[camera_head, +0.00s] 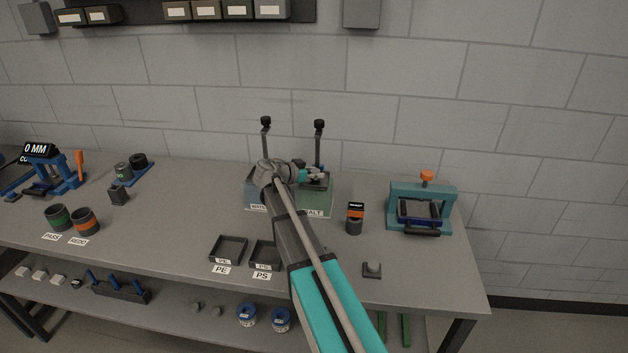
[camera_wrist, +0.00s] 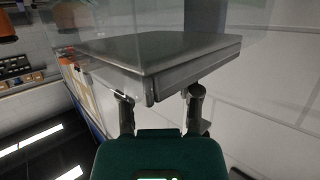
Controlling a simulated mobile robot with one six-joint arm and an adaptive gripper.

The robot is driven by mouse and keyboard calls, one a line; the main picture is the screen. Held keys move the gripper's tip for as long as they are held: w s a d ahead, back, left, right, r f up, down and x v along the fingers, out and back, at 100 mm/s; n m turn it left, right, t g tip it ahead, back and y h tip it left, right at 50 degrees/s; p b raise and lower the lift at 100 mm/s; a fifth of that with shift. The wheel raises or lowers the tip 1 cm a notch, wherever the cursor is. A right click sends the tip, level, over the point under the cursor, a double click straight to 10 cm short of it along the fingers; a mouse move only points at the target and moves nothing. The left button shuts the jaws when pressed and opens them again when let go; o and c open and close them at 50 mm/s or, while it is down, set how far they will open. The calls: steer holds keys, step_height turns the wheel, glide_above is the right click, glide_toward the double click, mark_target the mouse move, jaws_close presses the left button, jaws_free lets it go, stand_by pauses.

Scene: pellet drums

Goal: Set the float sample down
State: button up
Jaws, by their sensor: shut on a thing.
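My gripper (camera_head: 313,175) is at the back middle of the bench, over the right-hand tank (camera_head: 318,203), whose label ends in "ALT". In the wrist view my gripper (camera_wrist: 160,98) has its two dark fingers closed in near the corner of a large grey slab-like shape (camera_wrist: 140,50). I take this shape to be the held float sample, but cannot be sure. A clear, glassy surface surrounds it. In the head view my arm hides the held piece and most of the left-hand tank (camera_head: 253,192).
A small dark pad with a grey block (camera_head: 372,269) stands at the front right. Two black trays, PE (camera_head: 229,249) and PS (camera_head: 265,254), lie at the front middle. An orange-banded item (camera_head: 354,218) and a teal press (camera_head: 422,205) stand right. Two black-knobbed posts (camera_head: 318,140) rise behind the tanks.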

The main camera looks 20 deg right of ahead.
steer(key=shift+f, duration=0.45)
steer(key=o, duration=1)
steer(key=shift+c, duration=0.2)
steer(key=shift+r, duration=0.2)
steer(key=shift+a+r, duration=0.15)
steer(key=p+v, duration=0.4)
steer(key=v, duration=0.7)
steer(key=shift+a, duration=0.3)
steer(key=shift+s, duration=0.15)
